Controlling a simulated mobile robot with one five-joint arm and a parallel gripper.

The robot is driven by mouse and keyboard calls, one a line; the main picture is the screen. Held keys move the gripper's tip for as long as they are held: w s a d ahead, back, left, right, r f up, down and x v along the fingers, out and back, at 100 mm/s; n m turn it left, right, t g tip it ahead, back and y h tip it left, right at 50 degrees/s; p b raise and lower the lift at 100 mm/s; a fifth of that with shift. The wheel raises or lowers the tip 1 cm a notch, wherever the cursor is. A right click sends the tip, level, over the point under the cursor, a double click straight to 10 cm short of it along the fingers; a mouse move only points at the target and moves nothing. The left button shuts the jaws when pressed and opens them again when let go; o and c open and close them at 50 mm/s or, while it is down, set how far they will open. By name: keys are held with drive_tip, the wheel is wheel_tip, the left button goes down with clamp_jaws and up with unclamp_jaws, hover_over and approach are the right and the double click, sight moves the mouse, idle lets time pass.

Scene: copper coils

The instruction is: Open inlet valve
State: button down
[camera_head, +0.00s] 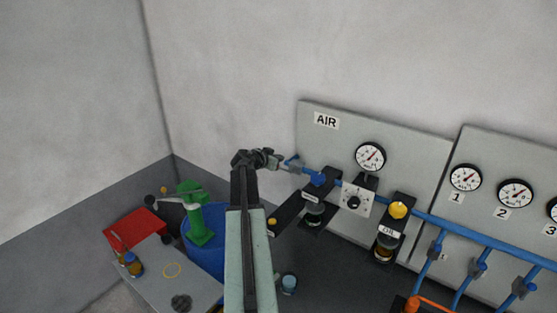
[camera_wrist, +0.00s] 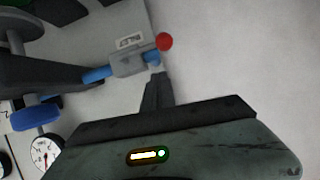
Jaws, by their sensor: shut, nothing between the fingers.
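The inlet valve (camera_wrist: 128,63) shows in the wrist view as a grey block on a blue pipe, with a small label that looks like INLET. A red ball (camera_wrist: 165,41) sits at its right end. My gripper (camera_wrist: 155,70) is shut and empty, its fingertips close to the right side of the valve, just below the red ball. I cannot tell whether they touch. In the head view my gripper (camera_head: 290,166) reaches the left end of the blue pipe on the AIR panel. The valve is small and partly hidden there.
The AIR panel (camera_head: 420,160) carries a gauge (camera_head: 370,156), a regulator (camera_head: 354,200) and dark filter units. A panel with numbered gauges stands at the right. At lower left are a blue drum (camera_head: 205,250), a green pump (camera_head: 197,215) and a table (camera_head: 160,290) with a red tray (camera_head: 137,230).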

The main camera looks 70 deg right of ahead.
drive_tip(key=d+r+p+v, duration=0.1)
drive_tip(key=p+v, duration=0.4)
drive_tip(key=v, duration=0.5)
drive_tip(key=shift+a+r, duration=0.2)
drive_tip(key=shift+r, duration=0.55)
